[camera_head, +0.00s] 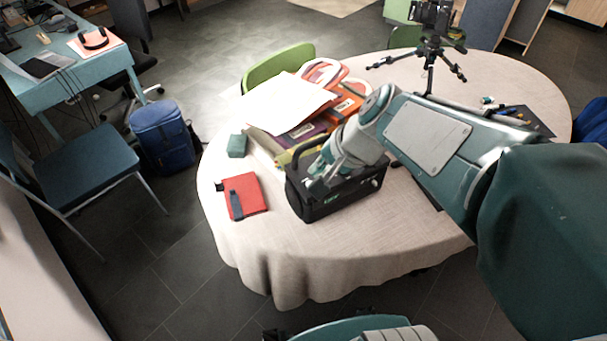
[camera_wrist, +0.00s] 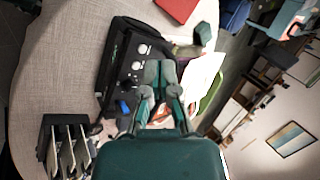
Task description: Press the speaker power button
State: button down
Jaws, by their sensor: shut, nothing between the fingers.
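The speaker (camera_head: 350,196) is a black box with a carry handle, standing on the round table (camera_head: 234,262). It also shows in the wrist view (camera_wrist: 115,52), with pale round knobs (camera_wrist: 142,49) and a dark knob or button along its panel. A blue piece (camera_wrist: 124,106) shows near the panel's lower end. I cannot tell which control is the power button. My gripper (camera_head: 316,182) is shut and empty, over the top of the speaker. In the wrist view its fingertips (camera_wrist: 159,70) are beside the knobs; whether they touch the speaker is unclear.
A stack of books and papers (camera_head: 290,104) stands right behind the speaker. A red notebook (camera_head: 243,196) and a small green box (camera_head: 237,146) lie left of it. A tripod (camera_head: 431,65) stands at the back. The table's front part is clear.

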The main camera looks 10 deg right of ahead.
jog(key=w+d+f+m+t+y, duration=0.1)
jog(key=w+f+m+y, duration=0.1)
jog(key=w+f+m, duration=0.3)
jog(key=w+m, duration=0.4)
jog(key=w, duration=0.1)
jog(key=shift+w+d+f+t, duration=0.25)
jog(key=shift+d+f+t, duration=0.05)
jog(key=shift+t, duration=0.1)
jog(key=shift+f, duration=4.45)
jog(key=shift+s+f, duration=0.1)
jog(key=shift+f, duration=0.2)
